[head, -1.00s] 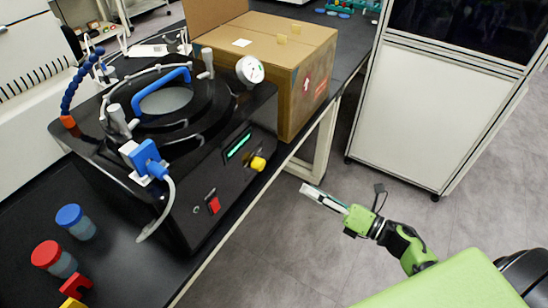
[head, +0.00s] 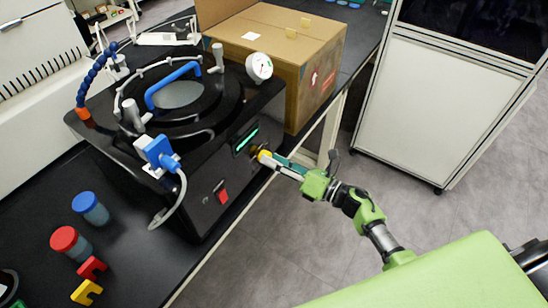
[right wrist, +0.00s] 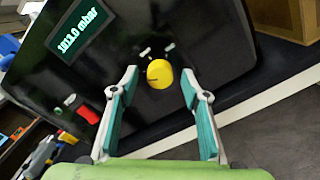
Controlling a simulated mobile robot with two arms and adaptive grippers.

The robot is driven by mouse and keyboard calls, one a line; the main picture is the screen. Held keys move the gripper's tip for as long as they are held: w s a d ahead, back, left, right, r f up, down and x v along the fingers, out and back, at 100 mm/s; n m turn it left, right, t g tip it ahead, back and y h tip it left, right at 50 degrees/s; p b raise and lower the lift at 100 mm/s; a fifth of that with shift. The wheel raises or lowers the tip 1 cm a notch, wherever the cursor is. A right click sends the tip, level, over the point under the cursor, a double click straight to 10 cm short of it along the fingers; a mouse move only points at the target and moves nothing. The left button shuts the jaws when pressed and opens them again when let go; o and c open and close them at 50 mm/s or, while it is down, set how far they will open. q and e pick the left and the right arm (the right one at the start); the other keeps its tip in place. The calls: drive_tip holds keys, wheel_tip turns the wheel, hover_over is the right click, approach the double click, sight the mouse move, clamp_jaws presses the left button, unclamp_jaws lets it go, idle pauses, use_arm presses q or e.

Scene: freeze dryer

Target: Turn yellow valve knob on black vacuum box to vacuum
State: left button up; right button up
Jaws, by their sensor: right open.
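The black vacuum box (head: 195,187) stands on the black bench. Its yellow valve knob (right wrist: 159,74) sits on the front face, with small white marks above it; in the head view the knob (head: 263,156) is partly covered by my gripper. My right gripper (right wrist: 160,83) is open, its two fingers on either side of the knob, and I cannot tell whether they touch it. In the head view the right gripper (head: 272,160) reaches the knob from the right. The lit display (right wrist: 81,32) reads 1013.0 mbar. My left gripper is not in view.
A red switch (head: 223,195) is on the box's front, left of the knob. A cardboard box (head: 285,55) stands behind on the bench. Blue- and red-capped jars (head: 66,240) stand at the left. A white cabinet (head: 420,110) is at the right, with open floor before it.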

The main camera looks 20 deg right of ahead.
drive_tip(key=shift+w+a, duration=0.15)
drive_tip(key=shift+w, duration=0.05)
drive_tip(key=c, duration=1.1)
